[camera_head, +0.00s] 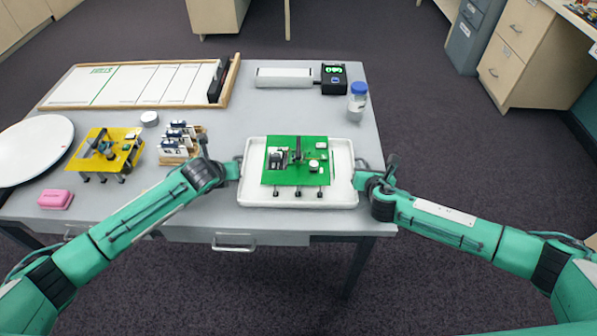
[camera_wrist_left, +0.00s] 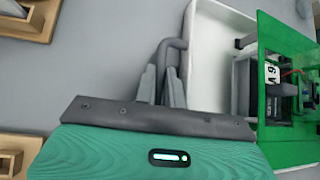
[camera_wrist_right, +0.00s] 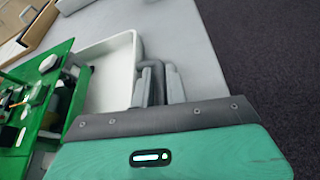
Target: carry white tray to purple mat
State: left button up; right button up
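The white tray (camera_head: 343,170) is near the table's front right, with a green circuit board (camera_head: 283,175) on short legs standing in it. My left gripper (camera_head: 236,168) is at the tray's left side; in the left wrist view its fingers (camera_wrist_left: 162,85) are close on either side of a grey handle bar on the tray (camera_wrist_left: 208,60). My right gripper (camera_head: 364,178) is at the right side; in the right wrist view its fingers (camera_wrist_right: 159,85) also close around a grey handle. I cannot tell whether the tray touches the table. No purple mat is in view.
The grey table (camera_head: 225,115) also holds a yellow board (camera_head: 118,160), a small wooden rack (camera_head: 180,155), a pink block (camera_head: 55,199), a white round plate (camera_head: 35,145), a framed whiteboard (camera_head: 140,85) and a blue-capped jar (camera_head: 357,100). Carpet is clear on the right, before cabinets (camera_head: 515,45).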

pick_arm(q)
grip_shut()
pick_arm(e)
grip_shut()
pick_arm(q)
jog(key=shift+r, duration=0.25)
pick_arm(e)
jog(key=shift+r, duration=0.2)
